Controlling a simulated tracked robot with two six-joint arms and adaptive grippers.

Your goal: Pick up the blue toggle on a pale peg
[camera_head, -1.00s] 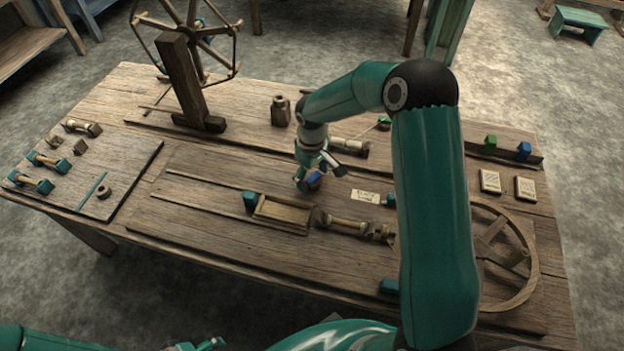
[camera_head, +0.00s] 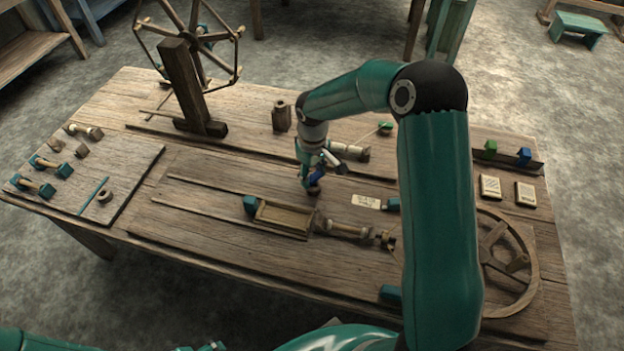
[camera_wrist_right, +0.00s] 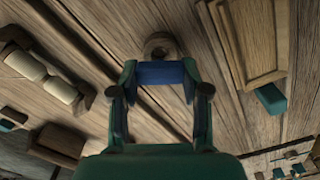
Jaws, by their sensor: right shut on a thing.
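My right gripper (camera_head: 317,173) is shut on a blue toggle (camera_wrist_right: 160,73), which spans between its two fingertips in the right wrist view. The toggle shows only as a small blue patch in the head view, partly hidden by the fingers. A round wooden piece with a hole (camera_wrist_right: 160,46) lies just beyond the toggle in the wrist view; in the head view it sits right under the fingertips (camera_head: 313,190). I cannot tell whether toggle and round piece touch. No pale peg shows clearly. My left gripper (camera_head: 212,346) barely shows at the bottom edge.
A wooden tray (camera_head: 283,217) with a teal block (camera_head: 250,205) lies in front of the gripper. A pale spool (camera_head: 350,151) lies behind it. A green block (camera_head: 490,149) and another blue block (camera_head: 524,156) stand at the right. A wooden wheel (camera_head: 533,265) lies front right.

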